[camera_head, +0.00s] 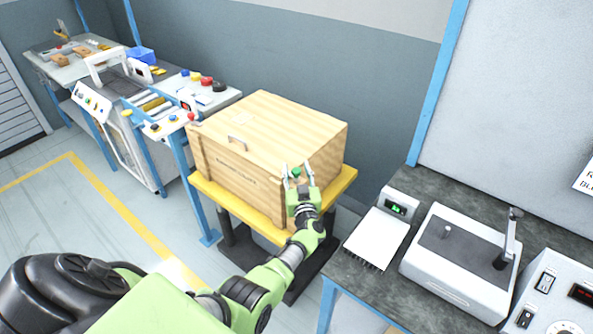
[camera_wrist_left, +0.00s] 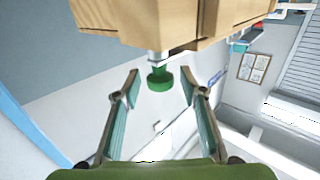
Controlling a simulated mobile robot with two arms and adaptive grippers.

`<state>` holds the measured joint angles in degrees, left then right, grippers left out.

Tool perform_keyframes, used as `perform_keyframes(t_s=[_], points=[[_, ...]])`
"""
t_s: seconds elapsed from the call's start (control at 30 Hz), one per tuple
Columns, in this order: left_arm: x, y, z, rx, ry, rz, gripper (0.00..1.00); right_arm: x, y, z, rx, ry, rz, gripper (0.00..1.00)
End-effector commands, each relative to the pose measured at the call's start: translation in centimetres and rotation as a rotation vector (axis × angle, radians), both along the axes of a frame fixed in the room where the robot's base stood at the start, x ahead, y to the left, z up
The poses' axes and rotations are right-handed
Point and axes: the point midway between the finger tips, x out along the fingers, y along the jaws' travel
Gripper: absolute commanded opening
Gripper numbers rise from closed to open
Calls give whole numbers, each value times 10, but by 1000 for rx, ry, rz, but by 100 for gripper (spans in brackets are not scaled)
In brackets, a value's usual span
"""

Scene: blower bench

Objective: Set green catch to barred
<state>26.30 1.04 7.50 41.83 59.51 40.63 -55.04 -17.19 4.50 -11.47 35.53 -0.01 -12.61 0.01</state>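The green catch (camera_wrist_left: 160,78) is a round green knob on a short metal stem at the edge of the wooden crate. It also shows in the head view (camera_head: 296,172), on the crate's near right side. The wooden crate (camera_head: 265,127) has a shut lid. My left gripper (camera_head: 297,168) is at the catch with its fingers apart. In the left wrist view the open fingers (camera_wrist_left: 160,82) stand on either side of the green knob, with gaps to it. I cannot tell whether the catch is barred. My right gripper is not in view.
The crate rests on a yellow platform (camera_head: 345,181). To the right, a grey bench (camera_head: 349,283) carries a white scale-like device (camera_head: 378,237) and a box with a lever (camera_head: 460,262). A workbench with coloured buttons (camera_head: 206,82) stands left. Open floor lies at left.

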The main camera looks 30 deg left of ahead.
Motion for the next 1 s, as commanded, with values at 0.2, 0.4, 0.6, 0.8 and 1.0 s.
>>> perform_keyframes(t_s=[0.2,0.4,0.6,0.8,1.0], points=[[-1,-1,0,0,0,0,39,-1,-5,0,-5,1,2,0],[-13,-13,-1,-4,0,-1,39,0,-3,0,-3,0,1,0],[-34,-31,-1,-3,0,0,39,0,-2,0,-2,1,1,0],[-51,-46,-1,-1,0,-1,39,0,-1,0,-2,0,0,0],[-56,-50,0,0,0,0,39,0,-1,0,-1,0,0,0]])
